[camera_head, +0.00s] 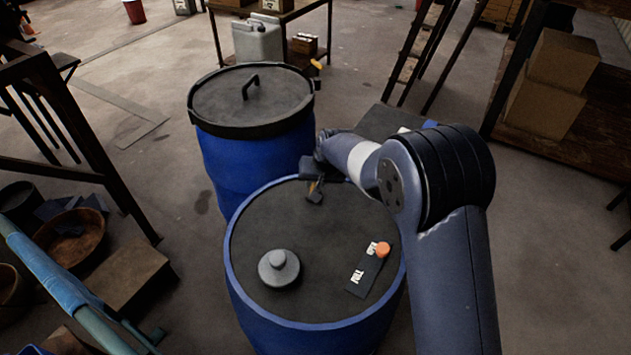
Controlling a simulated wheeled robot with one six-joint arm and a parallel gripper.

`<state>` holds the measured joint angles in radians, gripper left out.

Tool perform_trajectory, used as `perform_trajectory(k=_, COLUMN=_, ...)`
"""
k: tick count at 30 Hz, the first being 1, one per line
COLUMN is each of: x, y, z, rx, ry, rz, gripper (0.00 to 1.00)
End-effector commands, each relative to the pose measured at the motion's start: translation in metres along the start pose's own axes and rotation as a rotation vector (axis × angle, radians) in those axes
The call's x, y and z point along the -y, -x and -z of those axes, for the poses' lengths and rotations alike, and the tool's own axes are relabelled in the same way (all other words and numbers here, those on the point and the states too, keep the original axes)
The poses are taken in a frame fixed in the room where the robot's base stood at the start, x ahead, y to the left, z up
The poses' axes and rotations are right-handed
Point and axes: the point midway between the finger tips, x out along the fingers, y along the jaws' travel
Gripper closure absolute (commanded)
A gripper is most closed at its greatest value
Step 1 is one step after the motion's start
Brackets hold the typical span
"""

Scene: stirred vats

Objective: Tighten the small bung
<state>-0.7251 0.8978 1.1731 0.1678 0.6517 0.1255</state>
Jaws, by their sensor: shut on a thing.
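My gripper (315,193) points down at the far edge of the near blue drum's dark top (300,225). Its jaws are shut on the small bung, which they mostly hide, so I cannot tell how deep it sits. A larger grey round bung (278,268) with a raised knob is on the front left of the same top, apart from my gripper.
A dark label plate (364,279) with white lettering and an orange cap (383,249) lie on the drum top at right. A second blue drum (245,150) with a handled lid stands close behind. Shelves with boxes (557,61) stand at right.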

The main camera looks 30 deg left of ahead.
Motion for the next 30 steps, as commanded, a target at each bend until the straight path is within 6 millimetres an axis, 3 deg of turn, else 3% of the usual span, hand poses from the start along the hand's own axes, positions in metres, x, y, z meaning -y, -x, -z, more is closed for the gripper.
perform_trajectory(k=14, x=0.0012, y=0.0000, z=-0.0009, rx=-0.011, ry=-0.056, rz=-0.024, gripper=1.00)
perform_trajectory(k=30, x=0.0048, y=-0.0034, z=-0.0026, rx=-0.086, ry=-0.388, rz=-0.161, gripper=1.00)
